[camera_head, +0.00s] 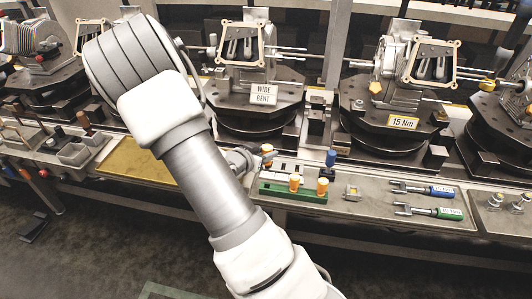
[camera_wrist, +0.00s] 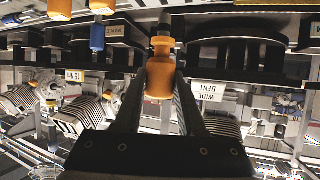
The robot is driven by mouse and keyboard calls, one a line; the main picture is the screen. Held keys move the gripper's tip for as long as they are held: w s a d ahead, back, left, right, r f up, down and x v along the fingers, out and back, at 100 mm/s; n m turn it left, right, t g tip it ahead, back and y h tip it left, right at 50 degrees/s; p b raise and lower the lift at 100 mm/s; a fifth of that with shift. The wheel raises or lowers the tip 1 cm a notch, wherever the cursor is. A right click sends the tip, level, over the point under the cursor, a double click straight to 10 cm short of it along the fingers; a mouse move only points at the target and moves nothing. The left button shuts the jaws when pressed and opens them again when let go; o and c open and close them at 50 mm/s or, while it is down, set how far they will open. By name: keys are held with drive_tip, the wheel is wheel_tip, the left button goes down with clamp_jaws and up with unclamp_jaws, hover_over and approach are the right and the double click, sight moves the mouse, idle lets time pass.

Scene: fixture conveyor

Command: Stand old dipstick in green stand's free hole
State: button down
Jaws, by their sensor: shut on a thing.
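My gripper (camera_wrist: 160,85) is shut on an orange-handled dipstick (camera_wrist: 160,72), held between its two fingers in the wrist view. In the head view the gripper (camera_head: 262,153) shows small behind my arm, with a bit of the orange handle (camera_head: 267,148) visible. It is just above and behind the left part of the green stand (camera_head: 308,196). Two orange-topped dipsticks (camera_head: 295,181) stand in the green stand. My arm hides part of the area around the gripper, and I cannot make out the free hole or the held dipstick's lower end.
A blue-handled piece (camera_head: 331,158) stands behind the green stand. Right of it lie a small metal block (camera_head: 352,193), a blue-handled wrench (camera_head: 440,191) and a green-handled wrench (camera_head: 448,213). Engine fixtures on dark turntables (camera_head: 385,128) line the back. A brass-coloured plate (camera_head: 135,160) lies left.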

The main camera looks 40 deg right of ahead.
sight(266, 169)
drive_tip(key=shift+f, duration=0.1)
drive_tip(key=shift+f+b, duration=0.2)
drive_tip(key=shift+b, duration=0.2)
drive_tip(key=shift+f+b, duration=2.6)
drive_tip(key=shift+f, duration=0.7)
drive_tip(key=shift+f, duration=0.15)
drive_tip(key=shift+f+b, duration=1.25)
drive_tip(key=shift+f, duration=0.2)
drive_tip(key=shift+f, duration=0.25)
drive_tip(key=shift+c, duration=2.1)
unclamp_jaws()
